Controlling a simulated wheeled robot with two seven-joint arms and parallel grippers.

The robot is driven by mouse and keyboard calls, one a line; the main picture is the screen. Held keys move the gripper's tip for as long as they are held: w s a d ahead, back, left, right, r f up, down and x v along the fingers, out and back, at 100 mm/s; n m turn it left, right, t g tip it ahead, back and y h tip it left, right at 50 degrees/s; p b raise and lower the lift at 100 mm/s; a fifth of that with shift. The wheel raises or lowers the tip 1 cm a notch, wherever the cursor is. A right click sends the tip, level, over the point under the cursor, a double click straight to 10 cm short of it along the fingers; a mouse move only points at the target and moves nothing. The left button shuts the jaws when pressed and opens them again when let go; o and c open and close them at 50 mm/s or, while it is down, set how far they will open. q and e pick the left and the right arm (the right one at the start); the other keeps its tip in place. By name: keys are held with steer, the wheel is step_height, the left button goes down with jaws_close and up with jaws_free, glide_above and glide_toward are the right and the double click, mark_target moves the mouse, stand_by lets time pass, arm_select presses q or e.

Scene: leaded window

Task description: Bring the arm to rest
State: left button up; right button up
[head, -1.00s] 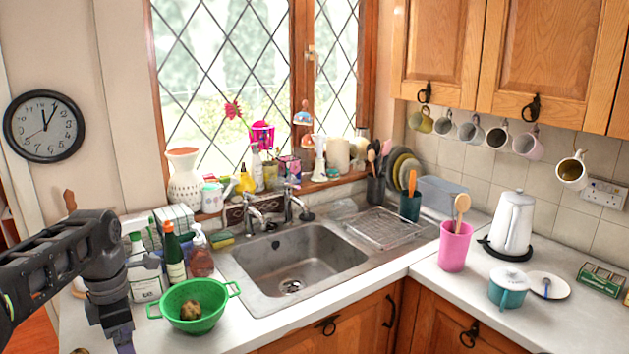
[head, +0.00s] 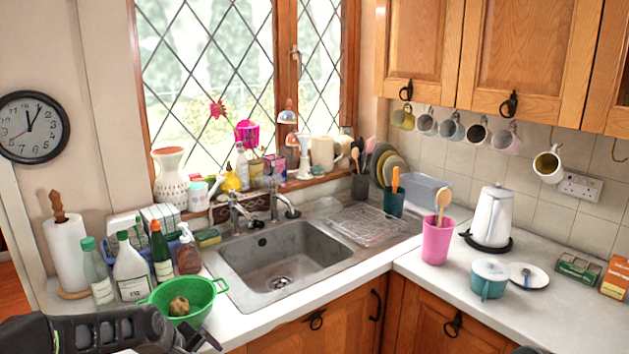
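My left arm lies low across the bottom left corner of the head view, in front of the green colander. The dark parts at its end, around my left gripper (head: 196,340), are cut off by the bottom edge. I cannot tell whether the fingers are open or shut, and I see nothing held. The green colander (head: 205,292) stands on the worktop left of the sink with a round brown item (head: 179,306) in it. My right gripper is not in view.
A paper towel roll (head: 66,250) and several bottles (head: 131,270) stand behind the colander. The metal sink (head: 285,255) is empty. On the right worktop are a pink utensil cup (head: 437,241), a white kettle (head: 492,215) and a teal pot (head: 489,279).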

arm_select(q)
steer(key=s+d+f+m+h, duration=0.1)
steer(key=s+d+f+m, duration=0.1)
steer(key=s+d+f, duration=0.3)
steer(key=d+f+m, duration=0.3)
steer(key=f, duration=0.5)
steer(key=s+d+f+m+g, duration=0.1)
steer(key=s+d+f, duration=0.2)
steer(key=s, duration=0.6)
steer(key=s+d+f+m+g, duration=0.1)
steer(key=s+d+f, duration=0.3)
steer(key=s, duration=0.5)
steer(key=s+d+f+m+g+h, duration=0.1)
steer(key=s+d+f+g, duration=0.1)
steer(key=s+f, duration=0.5)
steer(key=s+d, duration=0.1)
steer(key=s, duration=0.1)
steer(key=shift+s+d+f+g, duration=0.25)
steer(key=shift+s+f+g, duration=0.05)
steer(key=shift+g, duration=0.1)
steer(key=shift+a, duration=0.1)
